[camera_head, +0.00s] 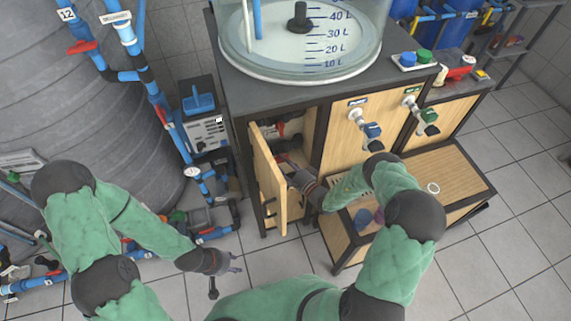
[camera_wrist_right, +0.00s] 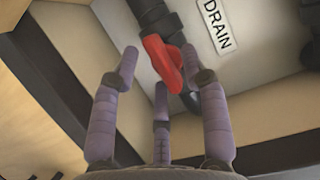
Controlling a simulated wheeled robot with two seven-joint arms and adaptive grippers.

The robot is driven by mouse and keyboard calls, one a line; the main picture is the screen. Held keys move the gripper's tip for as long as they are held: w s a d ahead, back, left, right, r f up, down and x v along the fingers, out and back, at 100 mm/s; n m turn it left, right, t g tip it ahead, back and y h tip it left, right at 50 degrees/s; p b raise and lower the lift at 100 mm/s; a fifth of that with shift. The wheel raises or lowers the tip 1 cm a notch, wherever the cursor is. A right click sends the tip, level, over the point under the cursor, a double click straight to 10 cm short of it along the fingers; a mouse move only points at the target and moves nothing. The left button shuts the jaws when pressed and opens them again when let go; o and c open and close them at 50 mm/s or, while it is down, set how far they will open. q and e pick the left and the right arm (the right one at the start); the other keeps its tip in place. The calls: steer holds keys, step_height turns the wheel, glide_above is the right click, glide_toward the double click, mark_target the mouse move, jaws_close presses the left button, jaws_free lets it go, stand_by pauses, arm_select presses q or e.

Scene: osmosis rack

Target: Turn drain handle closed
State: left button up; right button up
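The red drain handle (camera_wrist_right: 163,62) sits on a dark pipe beside a white DRAIN label (camera_wrist_right: 216,25) in the right wrist view. My right gripper (camera_wrist_right: 165,78) is open, with its fingers spread around the near end of the handle; I cannot tell whether any finger touches it. In the head view my right gripper (camera_head: 291,172) reaches into the open cabinet under the tank, with its fingertips partly hidden inside. My left gripper (camera_head: 228,275) is open and empty, low above the tiled floor at the left.
The wooden cabinet door (camera_head: 268,180) stands open just left of my right gripper. A clear tank (camera_head: 300,40) stands on the cabinet. Two taps (camera_head: 370,129) are on the front panels. A wooden step (camera_head: 455,170) lies at the right. Blue pipes stand left.

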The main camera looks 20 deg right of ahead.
jaws_close()
steer(key=shift+m, duration=0.3)
steer(key=m+b, duration=0.1)
steer(key=m+t, duration=0.1)
steer(key=shift+a+f+m+b, duration=0.1)
steer(key=shift+f+m+b, duration=0.2)
steer(key=shift+b, duration=0.1)
steer(key=m+t+b, duration=0.1)
steer(key=m+t, duration=0.1)
steer(key=m, duration=0.3)
steer(key=shift+a+b, duration=0.2)
steer(key=shift+b, duration=0.1)
steer(key=m+t+h, duration=0.1)
steer(key=m, duration=0.2)
steer(key=m+t+h, duration=0.1)
steer(key=m, duration=0.2)
steer(key=shift+a+b, duration=0.2)
steer(key=shift+b, duration=0.1)
steer(key=m+h, duration=0.2)
steer(key=m, duration=0.2)
steer(key=m+t+h, duration=0.1)
steer(key=m+h, duration=0.1)
steer(key=m, duration=0.2)
steer(key=shift+a+h+p, duration=0.15)
steer(key=shift+h+p, duration=0.15)
steer(key=shift+m, duration=0.3)
